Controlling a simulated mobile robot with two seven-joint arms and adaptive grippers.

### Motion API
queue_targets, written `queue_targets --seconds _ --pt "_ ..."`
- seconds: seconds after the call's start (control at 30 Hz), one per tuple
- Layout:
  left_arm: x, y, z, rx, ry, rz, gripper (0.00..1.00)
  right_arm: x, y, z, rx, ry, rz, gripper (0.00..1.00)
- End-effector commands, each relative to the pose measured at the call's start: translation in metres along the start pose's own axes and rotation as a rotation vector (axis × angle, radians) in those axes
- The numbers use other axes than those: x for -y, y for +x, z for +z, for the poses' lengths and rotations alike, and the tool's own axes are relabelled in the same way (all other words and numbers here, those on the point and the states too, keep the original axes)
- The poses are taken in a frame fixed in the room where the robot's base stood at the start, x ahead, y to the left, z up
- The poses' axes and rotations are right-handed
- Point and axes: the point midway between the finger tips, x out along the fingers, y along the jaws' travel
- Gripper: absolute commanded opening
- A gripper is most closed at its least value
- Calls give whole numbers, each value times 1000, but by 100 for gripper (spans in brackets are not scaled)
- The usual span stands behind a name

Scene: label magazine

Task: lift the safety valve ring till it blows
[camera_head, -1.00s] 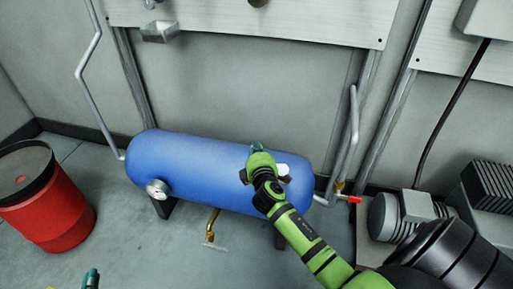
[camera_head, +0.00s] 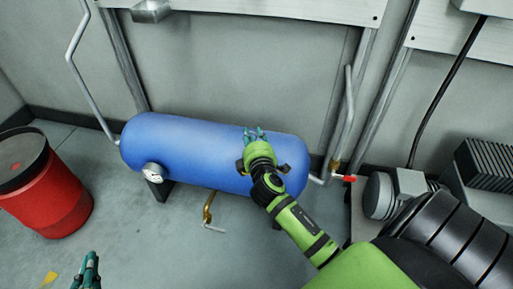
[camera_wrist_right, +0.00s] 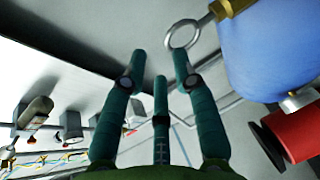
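The pull ring (camera_wrist_right: 183,33) is a grey metal loop on the brass safety valve (camera_wrist_right: 235,6), at the top of the right wrist view. The valve sits against the blue tank (camera_head: 195,150). My right gripper (camera_head: 254,133) is over the right half of the tank in the head view. In the wrist view its teal fingers (camera_wrist_right: 159,60) are apart with nothing between them. The ring appears just beyond the right-hand fingertip; contact cannot be told. I cannot make out the ring in the head view. My left gripper (camera_head: 90,262) is low at the left, partly cut off, away from the tank.
A red barrel (camera_head: 55,205) stands left of the tank. A gauge (camera_head: 153,171) and a brass drain pipe (camera_head: 208,208) are on the tank. A red-handled valve (camera_head: 344,178) and a grey motor (camera_head: 385,195) are at the right.

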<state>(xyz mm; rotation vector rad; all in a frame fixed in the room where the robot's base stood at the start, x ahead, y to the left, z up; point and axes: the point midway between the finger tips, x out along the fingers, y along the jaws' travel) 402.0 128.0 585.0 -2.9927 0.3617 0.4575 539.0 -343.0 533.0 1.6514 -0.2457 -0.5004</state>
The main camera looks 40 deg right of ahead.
Motion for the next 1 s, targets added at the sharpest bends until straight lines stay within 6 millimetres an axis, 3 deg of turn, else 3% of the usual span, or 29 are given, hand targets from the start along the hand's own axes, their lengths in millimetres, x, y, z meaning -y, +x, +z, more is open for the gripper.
queue_targets --seconds 0.2,0.4,1.0 --pt "0 0 0 0 0 0 0 1 -48 0 -1 2 -3 29" --pt "0 0 0 0 0 0 0 1 -74 0 0 1 -3 29" --pt "0 0 0 1 0 1 0 0 -80 0 0 1 -1 29"
